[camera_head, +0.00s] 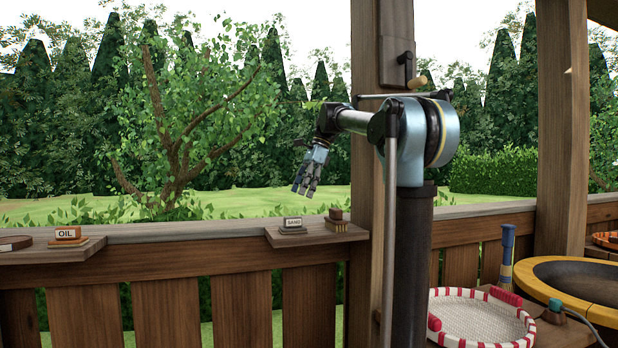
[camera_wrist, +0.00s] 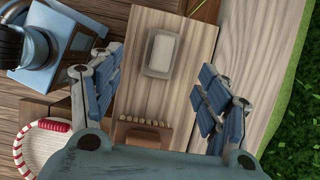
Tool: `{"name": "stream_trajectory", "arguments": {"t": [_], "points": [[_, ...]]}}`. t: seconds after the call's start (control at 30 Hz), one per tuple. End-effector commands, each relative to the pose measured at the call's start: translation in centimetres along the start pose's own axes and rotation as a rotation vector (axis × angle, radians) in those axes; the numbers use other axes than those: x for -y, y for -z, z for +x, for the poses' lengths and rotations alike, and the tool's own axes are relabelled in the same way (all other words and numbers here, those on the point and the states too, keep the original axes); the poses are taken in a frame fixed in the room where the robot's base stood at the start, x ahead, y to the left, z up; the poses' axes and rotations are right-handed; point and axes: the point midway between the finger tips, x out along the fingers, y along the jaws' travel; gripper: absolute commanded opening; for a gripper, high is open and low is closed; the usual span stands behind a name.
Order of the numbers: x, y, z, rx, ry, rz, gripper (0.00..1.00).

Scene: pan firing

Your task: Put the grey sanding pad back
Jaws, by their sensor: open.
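The grey sanding pad (camera_head: 292,230) is a small block marked SAND. It lies on a wooden shelf (camera_head: 340,236) that juts from the railing. The wrist view shows the pad (camera_wrist: 162,54) from above as a pale rectangle with a darker grey rim, flat on the planks. My gripper (camera_head: 304,190) hangs above the shelf, pointing down, clear of the pad. In the wrist view its blue-padded fingers are spread wide on either side, with nothing between them in their grip. A brown brush-like block (camera_head: 340,222) sits beside the pad on the shelf.
An orange block marked OIL (camera_head: 68,234) lies on another shelf at left. At lower right are a red-and-white rimmed tray (camera_head: 437,336), an upright brush (camera_head: 507,256) and a yellow-rimmed basin (camera_head: 535,277). A wooden post (camera_head: 367,70) rises behind my arm.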

Motion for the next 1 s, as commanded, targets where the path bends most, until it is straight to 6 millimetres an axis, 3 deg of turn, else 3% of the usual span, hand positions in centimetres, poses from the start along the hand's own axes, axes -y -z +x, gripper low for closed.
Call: {"name": "stream_trajectory", "arguments": {"t": [0.2, 0.5, 0.77, 0.87, 1.0], "points": [[0.0, 0.0, -3.7, 0.000, 0.000, 0.001, 0.70], [0.0, 0.0, -5.8, 0.000, 0.000, 0.001, 0.70], [-0.5, 0.2, -5.5, -0.005, 0.002, -0.013, 0.70], [-1.8, 1.0, -4.6, -0.021, 0.011, -0.060, 0.70], [-5.0, 2.9, -2.1, -0.062, 0.027, -0.180, 0.70]]}}
